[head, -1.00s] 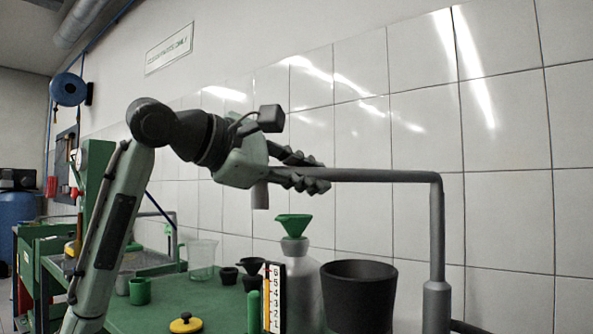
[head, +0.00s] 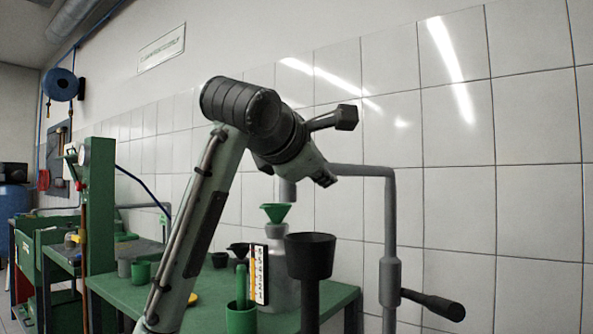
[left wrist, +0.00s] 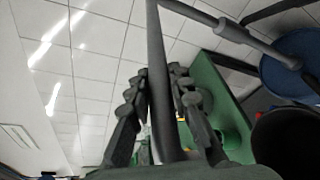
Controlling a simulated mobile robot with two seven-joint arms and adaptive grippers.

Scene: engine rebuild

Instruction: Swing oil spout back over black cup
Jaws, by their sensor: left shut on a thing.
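The grey oil spout (head: 365,171) runs left from an upright pipe and ends in a short downward nozzle (head: 287,190). The nozzle hangs above and slightly right of the green funnel (head: 277,212) on a grey bottle, as seen here. The black cup (head: 310,256), on a dark stem, stands nearer and right of the bottle. It also shows in the left wrist view (left wrist: 285,140), at the lower right. My left gripper (head: 325,178) is shut on the spout; its fingers lie on both sides of the pipe in the left wrist view (left wrist: 158,85). My right gripper is out of view.
The green bench (head: 345,293) holds a green cup with a rod (head: 241,315), a numbered scale (head: 259,274) and small dark cups. A black-handled lever (head: 433,304) sticks out right of the upright pipe. The tiled wall stands behind.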

